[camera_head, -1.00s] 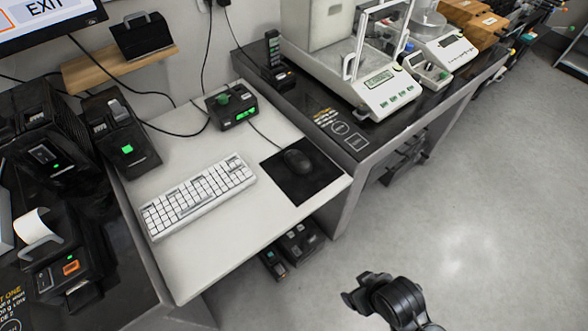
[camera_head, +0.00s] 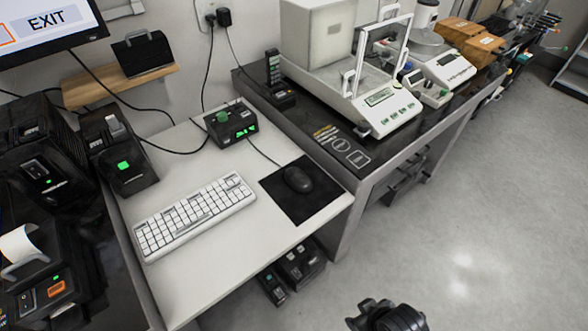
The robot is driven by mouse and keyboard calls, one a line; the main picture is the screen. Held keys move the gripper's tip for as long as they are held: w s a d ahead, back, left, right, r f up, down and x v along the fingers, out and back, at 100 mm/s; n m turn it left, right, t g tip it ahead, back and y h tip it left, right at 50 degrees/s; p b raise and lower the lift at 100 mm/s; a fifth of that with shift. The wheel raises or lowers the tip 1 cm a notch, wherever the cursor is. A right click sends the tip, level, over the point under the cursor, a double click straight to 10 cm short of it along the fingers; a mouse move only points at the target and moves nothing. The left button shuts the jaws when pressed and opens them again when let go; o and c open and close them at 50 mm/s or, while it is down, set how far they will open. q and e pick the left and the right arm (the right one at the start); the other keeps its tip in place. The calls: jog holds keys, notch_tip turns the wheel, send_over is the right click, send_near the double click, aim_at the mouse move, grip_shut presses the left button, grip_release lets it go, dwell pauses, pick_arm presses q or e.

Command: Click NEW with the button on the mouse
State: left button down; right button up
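The black mouse (camera_head: 297,179) lies on a black mouse pad (camera_head: 312,205) at the right end of the white desk. Its cable runs back to a black box with green lights. The monitor (camera_head: 45,25) is cut off at the top left; the word EXIT shows on it, and NEW is not in view. A black part of one of my arms (camera_head: 388,316) shows at the bottom edge, over the floor and apart from the desk. Its gripper fingers cannot be made out. My other gripper is not in view.
A white keyboard (camera_head: 195,216) lies left of the mouse. The black box with green lights (camera_head: 231,124) stands behind it. A balance (camera_head: 385,110) stands on the dark table at right. Black devices (camera_head: 120,150) crowd the left. Bare desk (camera_head: 225,262) lies in front of the keyboard.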

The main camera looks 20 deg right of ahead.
grip_shut()
jog(key=shift+d, duration=0.15)
dwell(1.2)
